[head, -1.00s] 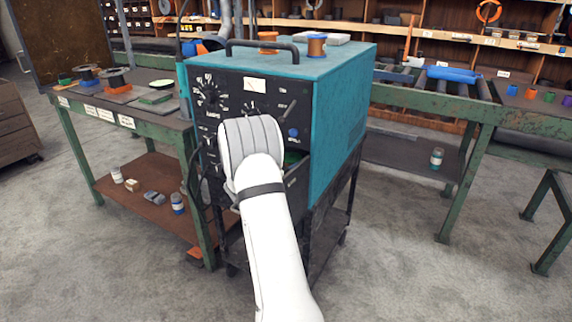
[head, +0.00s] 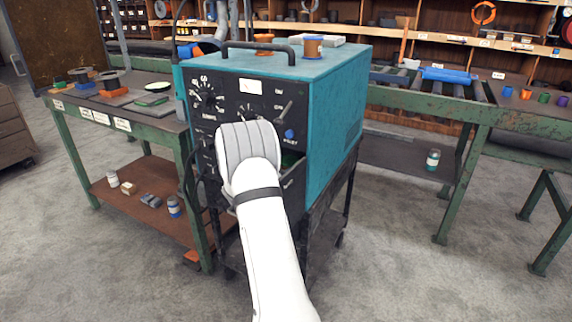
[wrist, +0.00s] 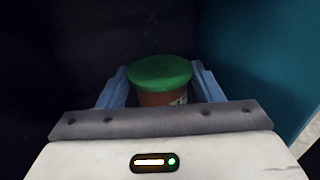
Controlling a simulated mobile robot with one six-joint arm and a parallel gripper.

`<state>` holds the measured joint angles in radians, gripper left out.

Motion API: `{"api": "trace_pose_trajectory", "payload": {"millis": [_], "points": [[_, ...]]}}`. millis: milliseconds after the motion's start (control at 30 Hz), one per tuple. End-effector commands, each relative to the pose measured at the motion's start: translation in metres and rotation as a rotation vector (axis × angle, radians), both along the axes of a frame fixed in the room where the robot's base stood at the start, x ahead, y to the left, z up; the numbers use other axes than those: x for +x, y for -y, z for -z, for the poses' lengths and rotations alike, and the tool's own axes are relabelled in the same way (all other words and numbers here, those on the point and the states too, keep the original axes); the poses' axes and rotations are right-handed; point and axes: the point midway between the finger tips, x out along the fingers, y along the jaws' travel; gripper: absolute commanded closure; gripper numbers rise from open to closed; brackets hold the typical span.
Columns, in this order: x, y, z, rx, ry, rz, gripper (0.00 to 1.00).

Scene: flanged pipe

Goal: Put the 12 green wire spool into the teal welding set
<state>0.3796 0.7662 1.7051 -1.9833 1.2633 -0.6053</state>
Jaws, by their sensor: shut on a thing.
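The teal welding set (head: 340,105) stands on a dark cart in the middle of the head view, with a black front panel of dials and an opening low on that front. My gripper, seen in the wrist view (wrist: 162,88), is shut on the green wire spool (wrist: 160,71), which has a green top and a copper-brown body with a pale label. The surroundings there are dark, with a teal wall on the right. In the head view my arm covers the gripper and most of the opening; a bit of green (head: 290,160) shows beside the wrist.
A copper spool (head: 313,47) and another orange one (head: 264,39) stand on top of the welding set near its black handle (head: 259,46). A green-legged workbench (head: 110,110) is close on the left, and a long green bench (head: 430,106) on the right. Grey floor is open in front.

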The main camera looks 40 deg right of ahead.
Motion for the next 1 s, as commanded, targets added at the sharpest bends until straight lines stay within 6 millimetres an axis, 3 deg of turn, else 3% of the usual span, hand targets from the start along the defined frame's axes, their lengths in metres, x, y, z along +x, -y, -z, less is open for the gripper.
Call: {"api": "trace_pose_trajectory", "payload": {"millis": [767,800,1000], "points": [[0.000,0.000,0.013,-0.003,0.002,0.000,0.68],[0.000,0.000,0.013,-0.003,0.002,0.000,0.39],[0.000,0.000,0.013,-0.002,0.001,-0.001,0.22]]}}
